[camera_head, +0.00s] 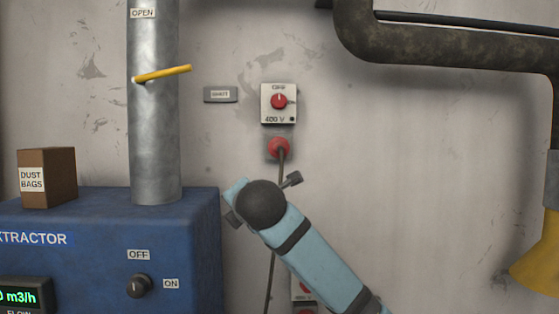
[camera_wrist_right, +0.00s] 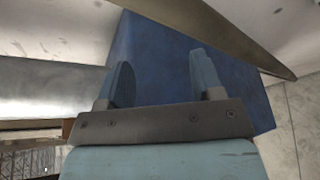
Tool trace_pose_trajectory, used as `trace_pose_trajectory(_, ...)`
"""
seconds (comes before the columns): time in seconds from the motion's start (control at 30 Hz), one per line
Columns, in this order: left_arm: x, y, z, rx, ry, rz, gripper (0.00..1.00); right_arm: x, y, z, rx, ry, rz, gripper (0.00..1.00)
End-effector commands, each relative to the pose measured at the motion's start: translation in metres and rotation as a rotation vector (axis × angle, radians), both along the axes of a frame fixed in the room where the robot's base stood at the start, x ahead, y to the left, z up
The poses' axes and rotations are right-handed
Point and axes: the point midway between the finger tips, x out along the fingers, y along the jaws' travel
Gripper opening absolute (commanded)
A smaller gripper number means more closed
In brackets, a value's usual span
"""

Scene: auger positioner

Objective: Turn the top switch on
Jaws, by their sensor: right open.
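The upper wall switch (camera_head: 279,101) is a red knob on a white plate. "OFF" is printed above it and "400 V" below. Its white mark stands upright, towards OFF. A red plug (camera_head: 279,147) with a dark cable sits just below. In the wrist view my right gripper (camera_wrist_right: 160,65) is open, with two light-blue fingers apart and nothing between them. In the head view my right arm reaches up from the lower right, its end below and left of the switch, apart from it. The fingers are mostly hidden there. My left gripper is not in view.
A blue extractor (camera_head: 90,250) with an OFF/ON knob (camera_head: 138,286) stands at the left. A metal duct (camera_head: 154,120) carries a yellow lever (camera_head: 163,74). A second plate (camera_head: 303,287) is partly hidden behind my arm. A dark pipe (camera_head: 440,48) runs upper right. The wall right of the switch is clear.

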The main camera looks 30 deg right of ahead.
Motion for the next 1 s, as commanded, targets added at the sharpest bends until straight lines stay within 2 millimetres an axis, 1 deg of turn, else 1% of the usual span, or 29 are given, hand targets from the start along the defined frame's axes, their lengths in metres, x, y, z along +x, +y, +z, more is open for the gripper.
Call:
trace_pose_trajectory(0.03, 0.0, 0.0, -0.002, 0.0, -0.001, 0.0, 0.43, -0.005, -0.009, 0.04, -0.078, -0.029, -0.018, 0.61)
trace_pose_trajectory(0.07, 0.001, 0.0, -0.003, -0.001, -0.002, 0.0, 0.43, -0.009, -0.014, 0.059, -0.127, -0.035, -0.029, 0.61)
trace_pose_trajectory(0.1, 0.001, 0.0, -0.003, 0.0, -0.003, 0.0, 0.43, -0.015, -0.021, 0.084, -0.187, -0.042, -0.044, 0.61)
trace_pose_trajectory(0.2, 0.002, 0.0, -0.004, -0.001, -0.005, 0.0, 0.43, -0.031, -0.034, 0.133, -0.303, -0.051, -0.082, 0.61)
trace_pose_trajectory(0.3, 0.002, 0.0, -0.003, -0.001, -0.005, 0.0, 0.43, -0.043, -0.045, 0.175, -0.395, -0.062, -0.112, 0.61)
trace_pose_trajectory(0.4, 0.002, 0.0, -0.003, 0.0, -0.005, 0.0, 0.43, -0.055, -0.054, 0.206, -0.465, -0.068, -0.137, 0.61)
trace_pose_trajectory(0.5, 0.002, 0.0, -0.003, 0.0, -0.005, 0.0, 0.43, -0.062, -0.059, 0.223, -0.503, -0.068, -0.153, 0.61)
trace_pose_trajectory(0.57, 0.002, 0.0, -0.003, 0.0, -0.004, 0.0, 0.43, -0.063, -0.061, 0.228, -0.514, -0.066, -0.156, 0.61)
trace_pose_trajectory(0.67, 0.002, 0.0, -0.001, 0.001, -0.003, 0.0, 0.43, -0.057, -0.066, 0.23, -0.52, -0.065, -0.159, 0.61)
trace_pose_trajectory(0.77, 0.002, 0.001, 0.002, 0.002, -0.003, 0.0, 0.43, -0.043, -0.073, 0.23, -0.518, -0.062, -0.158, 0.61)
trace_pose_trajectory(1.0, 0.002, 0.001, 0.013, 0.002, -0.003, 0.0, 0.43, 0.001, -0.098, 0.231, -0.516, -0.063, -0.159, 0.61)
